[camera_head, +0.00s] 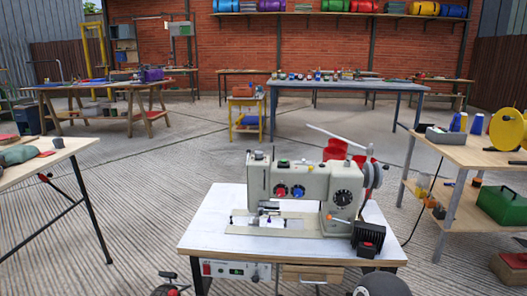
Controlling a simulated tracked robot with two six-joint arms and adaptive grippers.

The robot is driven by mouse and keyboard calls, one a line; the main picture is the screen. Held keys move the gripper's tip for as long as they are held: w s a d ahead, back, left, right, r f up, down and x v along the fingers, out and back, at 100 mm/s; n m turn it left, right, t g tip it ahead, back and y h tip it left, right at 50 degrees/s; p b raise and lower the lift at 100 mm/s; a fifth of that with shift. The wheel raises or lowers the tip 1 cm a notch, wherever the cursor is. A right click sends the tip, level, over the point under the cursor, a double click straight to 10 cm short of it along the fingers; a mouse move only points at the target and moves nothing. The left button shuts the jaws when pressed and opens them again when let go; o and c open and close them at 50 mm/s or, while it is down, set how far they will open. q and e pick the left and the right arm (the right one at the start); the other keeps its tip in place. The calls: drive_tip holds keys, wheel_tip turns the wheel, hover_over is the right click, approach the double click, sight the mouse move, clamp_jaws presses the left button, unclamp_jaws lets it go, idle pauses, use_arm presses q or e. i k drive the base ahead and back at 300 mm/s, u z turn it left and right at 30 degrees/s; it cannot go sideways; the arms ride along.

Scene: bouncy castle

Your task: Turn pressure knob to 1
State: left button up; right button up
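A grey-beige sewing machine (310,172) stands on a white-topped table (205,235). A dark rounded part, seemingly of my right gripper (382,285), shows at the bottom right. Both are apart from the machine; their fingers cannot be made out.
A black box with a red button (367,249) sits at the table's right front corner. A control panel (235,270) hangs under the front edge. A wooden workbench (465,152) stands at right, another table (60,152) at left. Open floor lies behind.

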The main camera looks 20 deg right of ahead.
sight(258, 155)
drive_tip(key=z, duration=0.1)
drive_tip(key=i, duration=1.1)
drive_tip(key=u, duration=0.65)
